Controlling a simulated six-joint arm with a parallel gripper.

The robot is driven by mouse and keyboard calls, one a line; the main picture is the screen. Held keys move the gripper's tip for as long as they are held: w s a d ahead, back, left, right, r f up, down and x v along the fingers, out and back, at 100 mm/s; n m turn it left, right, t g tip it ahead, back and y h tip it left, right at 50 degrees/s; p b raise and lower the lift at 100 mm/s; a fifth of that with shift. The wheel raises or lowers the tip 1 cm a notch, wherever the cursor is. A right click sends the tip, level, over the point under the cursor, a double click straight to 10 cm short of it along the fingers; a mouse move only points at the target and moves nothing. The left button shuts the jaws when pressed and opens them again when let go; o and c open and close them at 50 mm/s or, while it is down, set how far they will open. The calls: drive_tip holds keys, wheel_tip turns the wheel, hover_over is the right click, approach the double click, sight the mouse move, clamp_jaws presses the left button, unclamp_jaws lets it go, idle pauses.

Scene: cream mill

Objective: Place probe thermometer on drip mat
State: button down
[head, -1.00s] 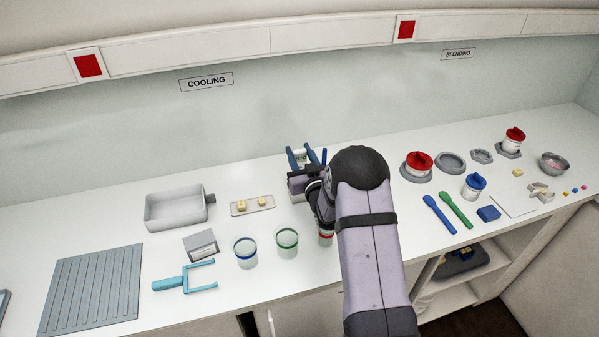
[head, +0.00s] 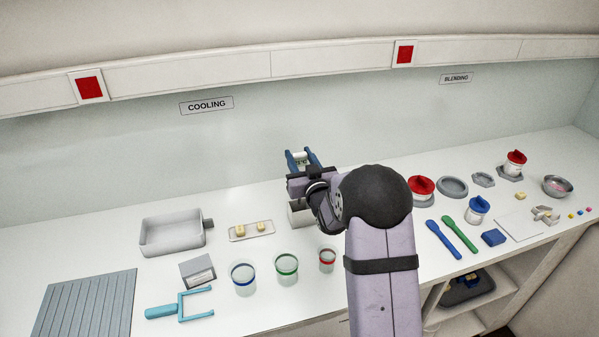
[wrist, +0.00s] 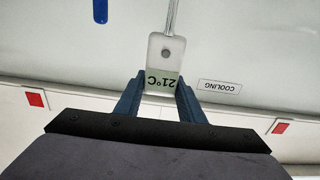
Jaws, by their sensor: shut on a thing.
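My gripper (head: 300,158) is raised at the back of the counter, near the wall, with its blue fingers shut on the probe thermometer. In the wrist view, the thermometer (wrist: 164,52) is a pale body with a round button, a greenish display reading 21°C and a thin metal probe pointing away from the gripper. In the head view only a small pale bit of it shows between the fingers. The drip mat, probably the grey ribbed mat (head: 85,303), lies flat and bare at the far left, well away from my gripper.
A grey tray (head: 172,250), a small plate with yellow cubes (head: 251,238), a grey block (head: 198,271) and a cyan fork-shaped tool (head: 180,306) lie between.

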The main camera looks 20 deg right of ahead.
drive_tip(key=shift+r+b, duration=0.35)
drive_tip(key=shift+r, duration=1.15)
drive_tip(key=shift+a, duration=0.1)
